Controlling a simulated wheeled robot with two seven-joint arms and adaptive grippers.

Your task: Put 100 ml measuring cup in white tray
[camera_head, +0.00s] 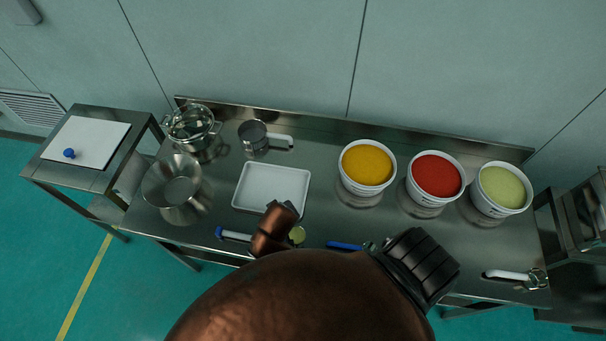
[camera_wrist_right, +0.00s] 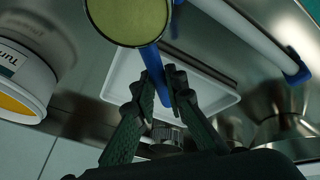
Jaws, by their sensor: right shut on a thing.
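My right gripper (camera_wrist_right: 168,92) is shut on the blue handle (camera_wrist_right: 156,70) of a round measuring cup (camera_wrist_right: 130,20). The cup holds yellow-green material, and its size marking cannot be read. In the head view, part of the cup (camera_head: 298,235) shows beside my right gripper (camera_head: 284,208), and my arm hides much of the rest. The white tray (camera_head: 244,207) lies flat on the steel table. In the right wrist view, the tray (camera_wrist_right: 112,92) appears behind the gripper and handle, and the gripper is over it in that view. My left gripper is not in view.
Yellow (camera_head: 367,164), red (camera_head: 436,175) and green (camera_head: 502,189) tubs stand right of the tray. A steel bowl (camera_head: 172,183), lidded pot (camera_head: 192,125) and steel pan (camera_head: 253,137) stand left and behind. A white tool with blue end (camera_head: 235,236) lies in front.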

